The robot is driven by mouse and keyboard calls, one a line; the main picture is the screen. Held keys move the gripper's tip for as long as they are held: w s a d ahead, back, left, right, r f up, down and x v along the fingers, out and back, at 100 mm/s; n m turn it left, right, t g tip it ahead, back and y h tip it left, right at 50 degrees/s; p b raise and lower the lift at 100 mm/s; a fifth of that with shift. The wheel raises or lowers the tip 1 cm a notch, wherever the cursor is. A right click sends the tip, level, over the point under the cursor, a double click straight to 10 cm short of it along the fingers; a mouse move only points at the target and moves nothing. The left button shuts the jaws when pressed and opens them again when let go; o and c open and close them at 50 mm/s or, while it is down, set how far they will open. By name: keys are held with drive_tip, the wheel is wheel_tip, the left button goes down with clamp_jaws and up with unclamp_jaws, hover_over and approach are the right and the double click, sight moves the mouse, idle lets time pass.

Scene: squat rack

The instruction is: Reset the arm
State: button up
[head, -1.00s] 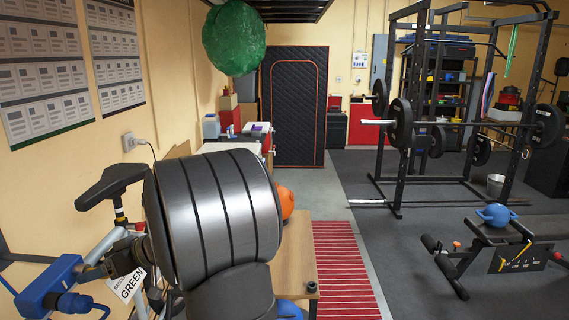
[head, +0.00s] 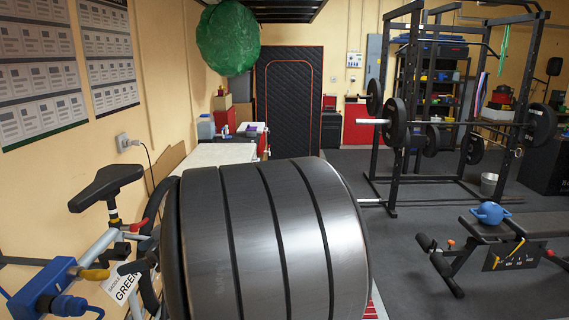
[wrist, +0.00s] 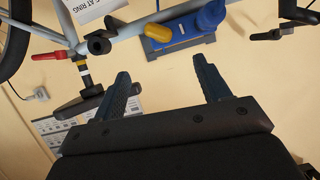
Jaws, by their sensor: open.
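My gripper (wrist: 163,88) shows in the wrist view with its two dark fingers spread apart and nothing between them. Beyond the fingers are a blue clamp (wrist: 180,32) with a yellow handle, a grey bicycle tube (wrist: 125,35) and the beige wall. None of these is held. In the head view a large grey banded link of my arm fills the lower middle, and my gripper is hidden there.
A bicycle with a black saddle (head: 106,187) stands at left on a blue clamp (head: 47,288). A green ball (head: 228,38) is at upper left centre. The squat rack (head: 413,110) and a bench with a blue kettlebell (head: 490,213) stand at right, with open floor between.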

drive_tip(key=v, duration=0.5)
drive_tip(key=w+a+f+m+g+y, duration=0.1)
drive_tip(key=a+f+m+g, duration=0.2)
drive_tip(key=a+m, duration=0.3)
drive_tip(key=shift+w+f+m+g+y, duration=0.2)
drive_tip(key=shift+f+m+g+y, duration=0.1)
drive_tip(key=shift+m+y, duration=0.1)
